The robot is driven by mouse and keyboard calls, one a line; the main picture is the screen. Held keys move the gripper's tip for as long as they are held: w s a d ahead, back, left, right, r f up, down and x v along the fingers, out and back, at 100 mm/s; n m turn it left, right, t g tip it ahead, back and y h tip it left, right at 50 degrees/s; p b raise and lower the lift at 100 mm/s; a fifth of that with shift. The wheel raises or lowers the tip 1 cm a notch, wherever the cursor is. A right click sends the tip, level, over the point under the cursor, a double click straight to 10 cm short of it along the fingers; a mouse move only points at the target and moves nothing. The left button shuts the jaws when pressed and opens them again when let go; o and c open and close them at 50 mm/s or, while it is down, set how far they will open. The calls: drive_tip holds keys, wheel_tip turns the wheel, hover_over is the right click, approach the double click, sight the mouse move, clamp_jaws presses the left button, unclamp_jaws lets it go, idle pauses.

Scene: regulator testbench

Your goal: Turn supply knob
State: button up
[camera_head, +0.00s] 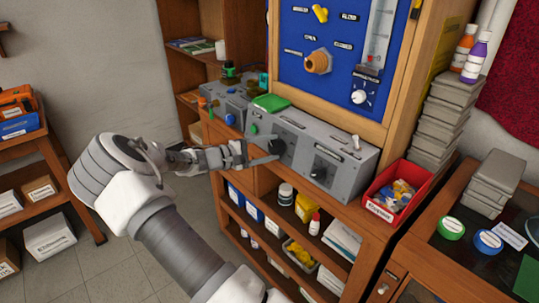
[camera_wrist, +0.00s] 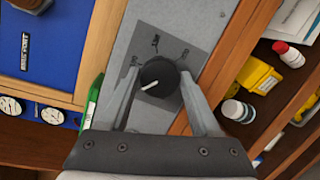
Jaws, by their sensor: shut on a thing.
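A round black knob with a white pointer line sits on the grey front panel of a bench box (camera_head: 320,135). In the wrist view, the knob (camera_wrist: 160,72) lies between the two fingers of my gripper (camera_wrist: 158,80), which are shut on its sides. Its pointer aims toward the lower left of that view. In the head view, my gripper (camera_head: 256,158) reaches the panel from the left, and the knob (camera_head: 277,147) shows just beyond the fingertips. The small markings around the knob are too small to read.
A red bin (camera_head: 396,192) stands right of the box. A green item (camera_head: 271,102) lies on top of the box. Another grey unit (camera_head: 226,103) stands to the left. The shelf below holds bottles and boxes. A blue panel (camera_head: 335,45) rises behind.

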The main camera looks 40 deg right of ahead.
drive_tip(key=m+b, duration=0.2)
drive_tip(key=m+y+b, duration=0.1)
drive_tip(key=m+b, duration=0.1)
drive_tip(key=m, duration=0.1)
drive_tip(key=shift+f+m+b, duration=0.2)
drive_tip(key=shift+m+b, duration=0.1)
drive_tip(key=m+b, duration=0.4)
drive_tip(key=shift+r+y, duration=0.2)
drive_tip(key=shift+y, duration=0.2)
drive_tip(key=shift+r+m, duration=0.1)
drive_tip(key=shift+m, duration=0.2)
drive_tip(key=o, duration=1.4)
drive_tip(key=shift+t, duration=0.4)
drive_tip(key=p+v, duration=0.3)
drive_tip(key=v, duration=1.4)
drive_tip(key=shift+w+a, duration=0.15)
drive_tip(key=shift+a, duration=0.05)
